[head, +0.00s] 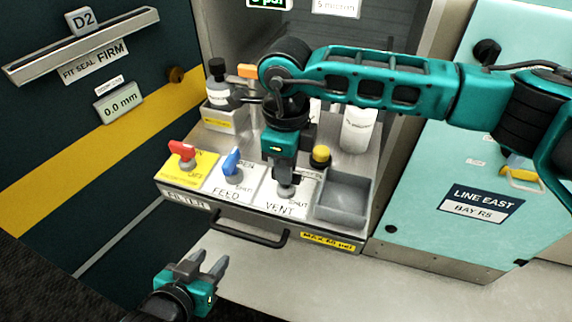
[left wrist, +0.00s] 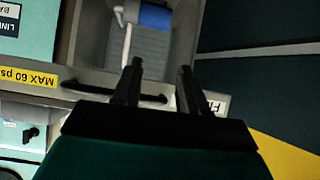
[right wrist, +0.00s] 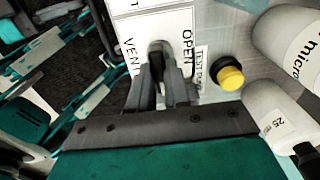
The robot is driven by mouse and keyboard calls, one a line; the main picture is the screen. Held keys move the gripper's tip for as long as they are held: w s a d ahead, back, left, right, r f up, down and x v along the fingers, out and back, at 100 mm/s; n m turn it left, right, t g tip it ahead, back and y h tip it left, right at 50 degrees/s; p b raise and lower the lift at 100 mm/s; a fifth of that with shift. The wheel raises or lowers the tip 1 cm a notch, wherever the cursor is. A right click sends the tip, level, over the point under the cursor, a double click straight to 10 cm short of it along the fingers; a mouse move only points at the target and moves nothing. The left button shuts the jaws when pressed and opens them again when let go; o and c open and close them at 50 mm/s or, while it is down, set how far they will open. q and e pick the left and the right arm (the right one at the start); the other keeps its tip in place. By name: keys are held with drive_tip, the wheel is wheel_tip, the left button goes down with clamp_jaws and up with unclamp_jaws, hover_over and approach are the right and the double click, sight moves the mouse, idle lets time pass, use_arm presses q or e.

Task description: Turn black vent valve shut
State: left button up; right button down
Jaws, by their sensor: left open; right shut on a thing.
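The vent valve stands on a white plate (head: 303,207) lettered VENT and SHUT, at the front of the panel. Its grey base (head: 286,192) shows in the head view under my right gripper (head: 284,181). The right wrist view shows the right gripper's fingers (right wrist: 161,75) closed around the dark valve handle (right wrist: 157,64), between the words VENT and OPEN. The fingers hide most of the handle, so its exact angle cannot be told. My left gripper (head: 208,264) is open and empty, low in front of the panel; its fingers (left wrist: 160,72) show apart in the left wrist view.
Left of the vent are a blue FEED valve (head: 231,162) and a red valve (head: 184,151). A yellow button (head: 320,155), a grey bin (head: 345,196) and a white bottle (head: 357,130) stand close on the right. A black handle (head: 248,236) runs along the front.

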idle(0.4)
drive_tip(key=c, duration=1.1)
unclamp_jaws()
wheel_tip(320, 180, up, 13)
drive_tip(key=shift+p, duration=1.05)
